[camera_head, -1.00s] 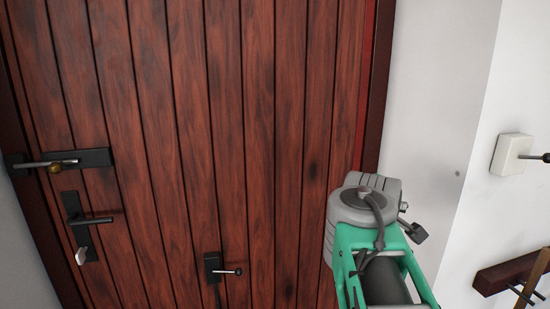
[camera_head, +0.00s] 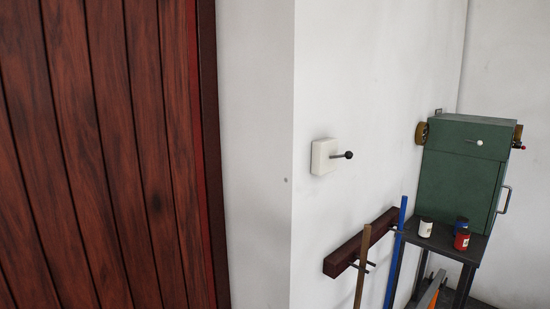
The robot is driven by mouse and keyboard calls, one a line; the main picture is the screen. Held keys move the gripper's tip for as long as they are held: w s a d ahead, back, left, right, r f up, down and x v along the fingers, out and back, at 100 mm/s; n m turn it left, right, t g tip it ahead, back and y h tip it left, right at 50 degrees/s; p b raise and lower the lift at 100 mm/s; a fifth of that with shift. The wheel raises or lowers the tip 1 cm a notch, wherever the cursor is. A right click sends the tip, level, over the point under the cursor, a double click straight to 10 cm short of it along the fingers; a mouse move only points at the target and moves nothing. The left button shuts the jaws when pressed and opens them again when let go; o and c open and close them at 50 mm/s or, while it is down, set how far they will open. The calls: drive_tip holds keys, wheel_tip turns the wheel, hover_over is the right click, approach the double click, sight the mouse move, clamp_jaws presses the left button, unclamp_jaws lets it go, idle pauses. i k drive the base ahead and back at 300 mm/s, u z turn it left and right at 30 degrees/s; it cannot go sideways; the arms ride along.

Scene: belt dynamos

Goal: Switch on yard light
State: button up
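A white switch box (camera_head: 323,157) with a dark lever ending in a black ball knob (camera_head: 348,155) is mounted on the white wall, right of the wooden door. The lever sticks out to the right, about level. I cannot tell whether this is the yard light's switch or whether it is on. No lamp shows. My gripper and arm are out of view.
The dark red plank door (camera_head: 95,160) fills the left. Below the switch, a wooden rack (camera_head: 350,246) holds a brown pole (camera_head: 362,268) and a blue pole (camera_head: 396,250). At right, a green cabinet (camera_head: 458,182) stands on a dark table (camera_head: 470,246) with small cans.

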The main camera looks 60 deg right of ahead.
sight(348, 155)
drive_tip(key=u, duration=1.05)
drive_tip(key=k, duration=0.9)
drive_tip(key=z, duration=0.7)
